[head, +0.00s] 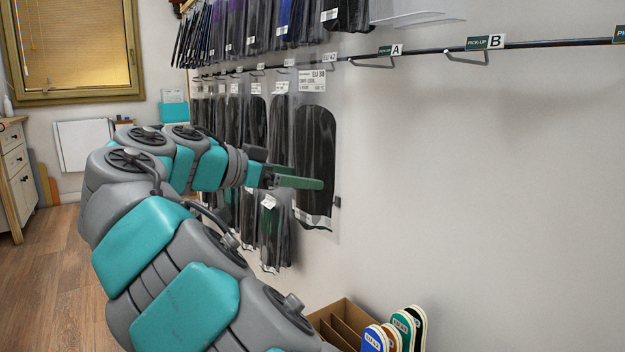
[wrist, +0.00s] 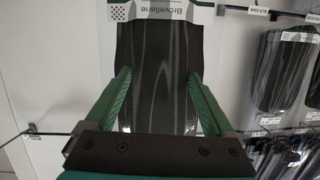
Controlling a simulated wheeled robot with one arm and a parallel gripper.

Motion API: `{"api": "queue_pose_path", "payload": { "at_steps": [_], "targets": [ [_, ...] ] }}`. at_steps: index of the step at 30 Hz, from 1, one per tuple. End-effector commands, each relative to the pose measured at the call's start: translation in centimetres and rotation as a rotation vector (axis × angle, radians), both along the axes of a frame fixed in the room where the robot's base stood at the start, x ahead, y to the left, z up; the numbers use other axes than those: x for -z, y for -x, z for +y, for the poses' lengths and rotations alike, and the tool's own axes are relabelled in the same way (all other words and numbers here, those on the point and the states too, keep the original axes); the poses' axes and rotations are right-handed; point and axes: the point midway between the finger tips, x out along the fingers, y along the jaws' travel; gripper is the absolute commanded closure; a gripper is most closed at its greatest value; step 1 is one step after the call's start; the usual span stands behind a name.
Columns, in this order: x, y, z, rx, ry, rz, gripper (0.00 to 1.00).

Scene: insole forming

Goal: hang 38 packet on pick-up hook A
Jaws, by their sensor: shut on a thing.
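The 38 packet (head: 315,150) is a clear sleeve with a dark insole and a white label reading EU 38. It hangs upright at the right end of the packet rack. My gripper (head: 318,184) is shut on it, with a green finger across its lower half. In the wrist view the packet (wrist: 160,50) lies between both green fingers of my gripper (wrist: 160,78). Whether its top still touches a hook is unclear. Pick-up hook A (head: 372,65) is empty on the rail, right of the packet and higher than my gripper.
Pick-up hook B (head: 467,60) is empty, farther right on the rail (head: 555,44). Several dark packets (head: 255,120) hang crowded left of the held one. The wall below hooks A and B is bare. A cardboard box (head: 345,318) with insoles stands low in front.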

Motion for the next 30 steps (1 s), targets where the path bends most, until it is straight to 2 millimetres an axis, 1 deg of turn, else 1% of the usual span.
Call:
{"api": "queue_pose_path", "payload": {
  "at_steps": [3,7,17,30],
  "targets": [
    [-0.4,1.2,-0.1,0.033,0.005,-0.001,0.71],
    [-0.6,1.6,-0.3,0.046,0.007,-0.001,0.71],
    [-0.6,1.0,-1.1,0.045,0.007,-0.002,0.71],
    [-0.4,-0.2,-3.0,0.046,0.008,0.000,0.71]
  ]
}}
